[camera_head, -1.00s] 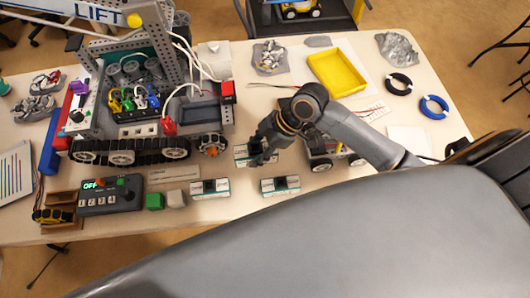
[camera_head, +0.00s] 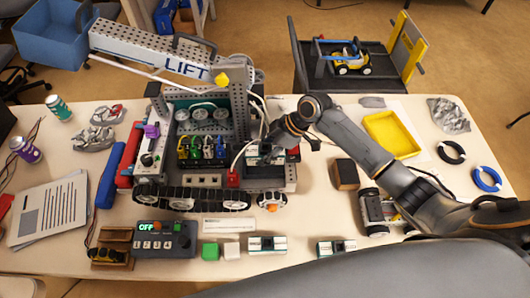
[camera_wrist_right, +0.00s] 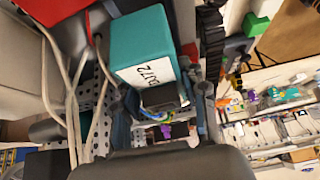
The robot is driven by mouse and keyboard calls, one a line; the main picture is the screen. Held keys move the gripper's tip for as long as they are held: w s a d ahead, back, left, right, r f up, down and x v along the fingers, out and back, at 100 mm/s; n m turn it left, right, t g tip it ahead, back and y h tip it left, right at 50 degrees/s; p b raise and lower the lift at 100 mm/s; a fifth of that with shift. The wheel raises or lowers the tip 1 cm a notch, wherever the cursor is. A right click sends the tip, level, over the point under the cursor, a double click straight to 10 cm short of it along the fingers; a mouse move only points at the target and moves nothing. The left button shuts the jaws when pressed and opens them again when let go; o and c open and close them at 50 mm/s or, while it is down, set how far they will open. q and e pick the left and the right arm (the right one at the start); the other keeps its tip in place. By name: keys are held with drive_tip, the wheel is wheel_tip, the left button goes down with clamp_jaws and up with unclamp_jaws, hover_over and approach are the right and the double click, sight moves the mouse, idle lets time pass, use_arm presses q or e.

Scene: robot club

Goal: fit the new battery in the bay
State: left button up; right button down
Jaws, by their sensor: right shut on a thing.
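My right gripper (camera_head: 270,144) is shut on a teal and white battery (camera_head: 262,160), at the right end of the tracked robot (camera_head: 190,178). In the right wrist view the battery (camera_wrist_right: 143,42) shows large between the fingers, with a white number label. It is at the dark bay (camera_head: 268,172); the arm and battery hide much of the bay, and I cannot tell whether the battery is seated or just above. A red plug (camera_head: 233,179) is beside the bay. Two similar batteries lie on the table, one (camera_head: 267,245) left of the other (camera_head: 337,248). My left gripper is out of view.
White cables (camera_head: 240,152) run close to the gripper. The lift arm (camera_head: 150,55) rises behind the bay. A yellow tray (camera_head: 391,134) is at the right.

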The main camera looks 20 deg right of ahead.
drive_tip(key=shift+w+a+f+b, duration=0.1)
drive_tip(key=shift+f+b, duration=1.15)
drive_tip(key=shift+f, duration=0.15)
drive_tip(key=shift+r, duration=0.15)
drive_tip(key=shift+p, duration=0.3)
drive_tip(key=shift+f+b, duration=0.45)
drive_tip(key=shift+f, duration=0.75)
idle(0.8)
